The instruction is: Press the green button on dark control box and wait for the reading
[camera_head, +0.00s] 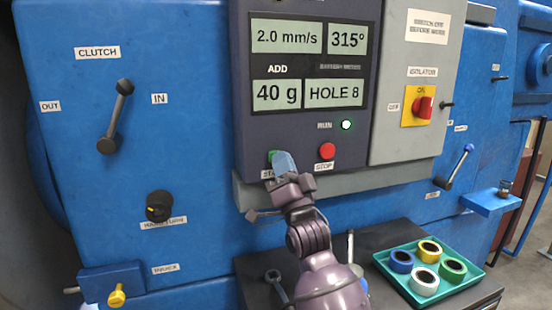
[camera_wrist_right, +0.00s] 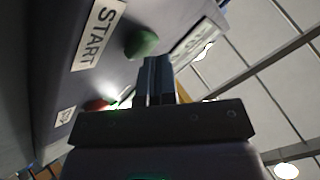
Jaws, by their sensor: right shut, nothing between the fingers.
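The dark control box (camera_head: 245,110) is upright in the upper middle of the head view. Its displays read 2.0 mm/s, 315°, ADD 40 g and HOLE 8, and the RUN lamp (camera_head: 347,125) glows green. The green START button (camera_head: 272,155) is partly hidden behind my right gripper (camera_head: 283,160). In the right wrist view the green button (camera_wrist_right: 141,42) is just off the fingertips of the right gripper (camera_wrist_right: 157,62), which is shut and empty. I cannot tell whether they touch. My left gripper is not in view.
The red STOP button (camera_head: 327,151) is close to the right of my gripper. A grey isolator box (camera_head: 400,145) with a red switch (camera_head: 424,107) adjoins the control box. A green tray (camera_head: 466,284) with several colored rings stands at lower right. The clutch lever (camera_head: 116,115) is at left.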

